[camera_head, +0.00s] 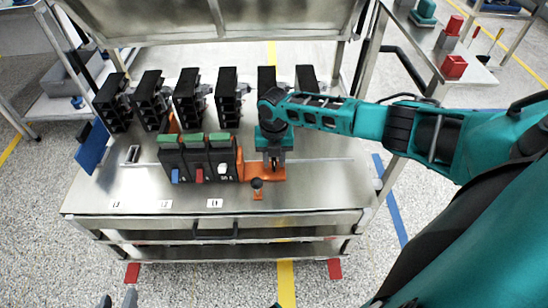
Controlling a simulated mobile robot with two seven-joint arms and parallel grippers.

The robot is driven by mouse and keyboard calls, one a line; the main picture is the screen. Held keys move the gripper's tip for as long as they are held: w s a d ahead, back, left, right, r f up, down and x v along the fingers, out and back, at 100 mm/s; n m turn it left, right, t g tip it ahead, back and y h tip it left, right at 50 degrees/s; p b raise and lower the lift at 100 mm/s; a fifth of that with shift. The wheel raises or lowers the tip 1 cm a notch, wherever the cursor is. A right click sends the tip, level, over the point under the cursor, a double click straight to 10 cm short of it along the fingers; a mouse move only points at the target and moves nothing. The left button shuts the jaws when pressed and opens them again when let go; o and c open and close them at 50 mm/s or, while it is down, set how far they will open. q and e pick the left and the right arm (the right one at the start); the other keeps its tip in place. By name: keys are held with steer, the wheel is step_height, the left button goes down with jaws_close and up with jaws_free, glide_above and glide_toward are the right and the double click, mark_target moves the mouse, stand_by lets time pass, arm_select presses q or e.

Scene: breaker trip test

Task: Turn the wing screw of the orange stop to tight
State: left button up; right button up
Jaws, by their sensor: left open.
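The orange stop (243,170) stands on the metal bench top, against the right side of a block of three dark breakers (198,160). The breakers have green tops and a blue, a red and a white lever. My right gripper (273,165) points down over the right end of the orange stop. Its fingers hide what is between them, so I cannot see the wing screw or tell whether they grip it. A small orange piece with a dark round top (257,188) stands just in front. My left gripper (118,300) shows only its fingertips at the bottom left, apart and empty.
Several black units (228,97) stand in a row along the back of the bench (320,180). A tilted blue panel (92,146) is at the left. Numbered labels (165,204) lie along the front edge. The bench front and right side are clear. A red box (454,67) sits on a side table.

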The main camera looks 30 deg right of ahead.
jaws_close()
